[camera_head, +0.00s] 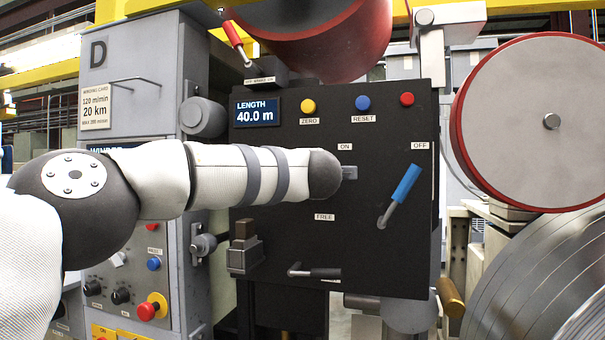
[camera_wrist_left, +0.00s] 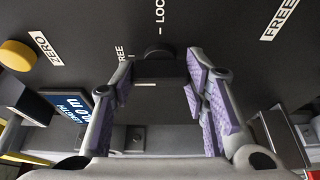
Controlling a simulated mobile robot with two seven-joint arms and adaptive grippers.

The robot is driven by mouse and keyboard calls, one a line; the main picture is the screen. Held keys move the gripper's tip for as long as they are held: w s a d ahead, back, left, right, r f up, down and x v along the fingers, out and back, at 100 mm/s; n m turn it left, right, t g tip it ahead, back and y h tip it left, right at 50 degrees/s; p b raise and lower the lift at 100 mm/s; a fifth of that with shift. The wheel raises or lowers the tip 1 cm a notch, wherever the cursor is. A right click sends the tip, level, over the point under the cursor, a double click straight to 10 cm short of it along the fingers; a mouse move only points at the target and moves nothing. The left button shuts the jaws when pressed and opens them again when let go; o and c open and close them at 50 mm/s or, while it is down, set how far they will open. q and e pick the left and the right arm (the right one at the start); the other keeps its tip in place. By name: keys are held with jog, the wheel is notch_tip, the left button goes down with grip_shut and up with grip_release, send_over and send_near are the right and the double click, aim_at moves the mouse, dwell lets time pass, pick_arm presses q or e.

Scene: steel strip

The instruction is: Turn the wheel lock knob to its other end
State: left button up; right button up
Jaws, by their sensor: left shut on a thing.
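The wheel lock knob (camera_wrist_left: 155,62) is a dark knob on the black panel, seen between my fingers in the left wrist view. A LOCK label is just beyond it and a FREE label beside it to the left. Which label it points to I cannot tell. My left gripper (camera_wrist_left: 160,76), with purple-padded fingers, is shut on the knob, one finger on each side. My right gripper is in neither view.
The black panel (camera_head: 290,190) carries a blue-handled lever (camera_head: 405,185) to the right of my wrist, a small black handle (camera_head: 318,272) below, and several buttons above. A red-rimmed wheel (camera_head: 520,110) stands at the right. A grey cabinet (camera_head: 150,50) stands left.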

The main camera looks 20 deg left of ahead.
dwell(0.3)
pick_arm(q)
jog(key=o, duration=1.1)
jog(key=shift+o, duration=0.2)
jog(key=v, duration=1.2)
